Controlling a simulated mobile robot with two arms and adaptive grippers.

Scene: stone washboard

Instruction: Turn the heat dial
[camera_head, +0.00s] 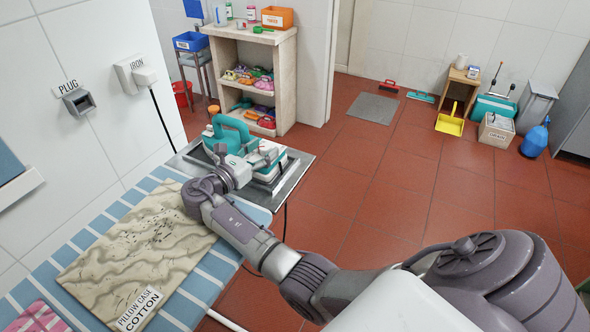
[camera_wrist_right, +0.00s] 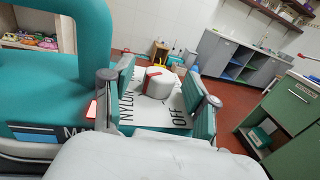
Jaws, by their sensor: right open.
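The teal and white iron (camera_head: 233,130) stands on a grey metal plate (camera_head: 303,158) at the far end of the ironing board. It fills the left of the wrist view (camera_wrist_right: 40,88). The heat dial is a white round knob (camera_wrist_right: 159,86) with a red mark, on a white face lettered NYLON and OFF. My right gripper (camera_head: 266,157) is at the iron. In the wrist view, its teal-padded fingers (camera_wrist_right: 160,95) are open, one on each side of the dial. I cannot tell whether either pad touches it. My left gripper is not in view.
A stained pillow case (camera_head: 140,250) labelled COTTON lies on the blue striped ironing board (camera_head: 65,262). A dark cord hangs from the wall plug (camera_head: 145,76). A shelf unit (camera_head: 285,85) stands behind the iron.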

